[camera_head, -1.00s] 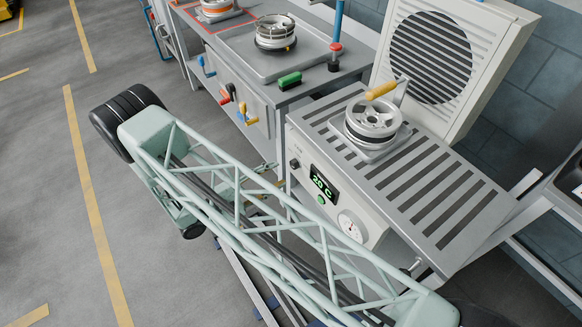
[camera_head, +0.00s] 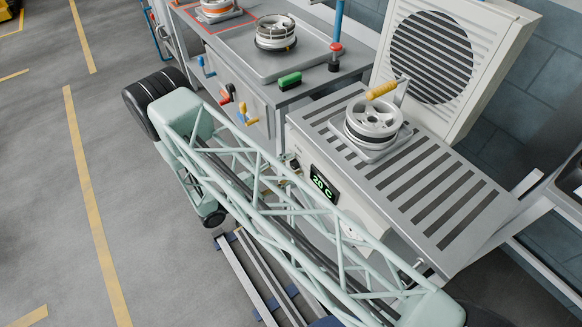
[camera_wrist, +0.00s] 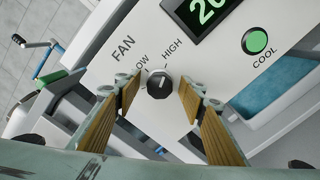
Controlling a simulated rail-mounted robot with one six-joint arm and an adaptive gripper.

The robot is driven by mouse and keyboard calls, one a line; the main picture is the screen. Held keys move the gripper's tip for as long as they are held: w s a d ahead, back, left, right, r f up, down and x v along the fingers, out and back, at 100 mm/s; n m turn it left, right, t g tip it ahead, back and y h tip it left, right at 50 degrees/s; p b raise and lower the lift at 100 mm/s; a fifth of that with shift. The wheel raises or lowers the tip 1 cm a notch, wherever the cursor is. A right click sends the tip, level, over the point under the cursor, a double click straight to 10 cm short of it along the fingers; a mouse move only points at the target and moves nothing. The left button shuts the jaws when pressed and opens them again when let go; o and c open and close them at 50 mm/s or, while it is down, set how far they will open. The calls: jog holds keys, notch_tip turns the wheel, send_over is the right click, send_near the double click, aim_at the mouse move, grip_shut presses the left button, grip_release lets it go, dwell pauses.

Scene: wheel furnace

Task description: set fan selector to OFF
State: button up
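The fan selector is a small black knob (camera_wrist: 159,86) on the white furnace panel (camera_wrist: 150,40) in the wrist view. FAN, LOW and HIGH are printed beside it; an OFF label is not visible, and my left finger covers part of the panel there. A pale pointer mark on the knob faces the label side, seemingly nearer HIGH than LOW. My gripper (camera_wrist: 158,98) is open, with one wood-coloured finger on each side of the knob and a gap to both. In the head view my arm hides the knob.
A green COOL button (camera_wrist: 255,40) and a display (camera_wrist: 205,12) are on the same panel. The furnace's slatted top (camera_head: 430,185) carries a wheel (camera_head: 373,120) with a yellow-handled lever (camera_head: 381,89). A workbench (camera_head: 290,95) adjoins at left.

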jog(key=c, duration=0.8)
jog(key=shift+c, duration=0.2)
jog(key=shift+n, duration=0.3)
jog(key=n+b, duration=0.1)
jog(key=n, duration=1.1)
jog(key=shift+w+a+b, duration=0.1)
jog(key=shift+w+b, duration=0.05)
jog(key=shift+b, duration=0.15)
jog(key=n, duration=0.6)
jog(key=shift+n, duration=0.4)
jog(key=n, duration=0.6)
jog(key=shift+w, duration=0.1)
jog(key=shift+n, duration=0.4)
